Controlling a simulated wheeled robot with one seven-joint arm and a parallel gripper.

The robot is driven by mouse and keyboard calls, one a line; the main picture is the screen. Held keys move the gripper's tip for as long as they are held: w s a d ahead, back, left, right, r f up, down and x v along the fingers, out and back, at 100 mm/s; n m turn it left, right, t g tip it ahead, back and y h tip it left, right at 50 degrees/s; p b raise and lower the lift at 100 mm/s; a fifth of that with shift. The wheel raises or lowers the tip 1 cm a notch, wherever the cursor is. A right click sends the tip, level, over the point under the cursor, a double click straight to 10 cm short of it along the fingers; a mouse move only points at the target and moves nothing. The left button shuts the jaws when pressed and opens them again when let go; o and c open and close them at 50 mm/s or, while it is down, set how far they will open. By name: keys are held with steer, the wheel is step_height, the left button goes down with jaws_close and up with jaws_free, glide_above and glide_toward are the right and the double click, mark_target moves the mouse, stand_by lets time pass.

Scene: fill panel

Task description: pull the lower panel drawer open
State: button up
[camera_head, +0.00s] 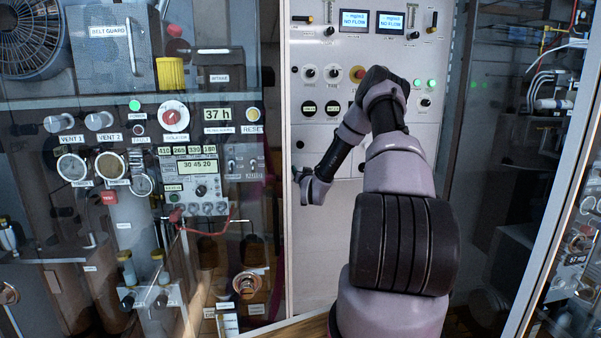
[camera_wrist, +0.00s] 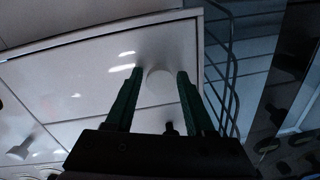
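The tall white panel (camera_head: 325,250) stands in the middle of the head view, with thin seams across its lower half. Which seam bounds the lower drawer I cannot tell there. My gripper (camera_head: 299,174) is at the panel's left edge, small and seen from behind. In the wrist view my gripper (camera_wrist: 160,80) has its two green fingers apart. A pale round knob (camera_wrist: 160,77) shows between the fingertips, with a narrow gap on each side. Behind it is a pale flat face (camera_wrist: 80,75) with a seam and a raised border. How deep the knob sits between the fingers is unclear.
Left of the panel is a glass-fronted cabinet with gauges (camera_head: 72,167) and a grey meter box (camera_head: 195,180). Another glass-fronted cabinet (camera_head: 510,170) stands on the right. In the wrist view, bent rails (camera_wrist: 222,75) run close by the right finger.

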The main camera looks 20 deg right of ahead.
jaws_close()
stand_by(1.2)
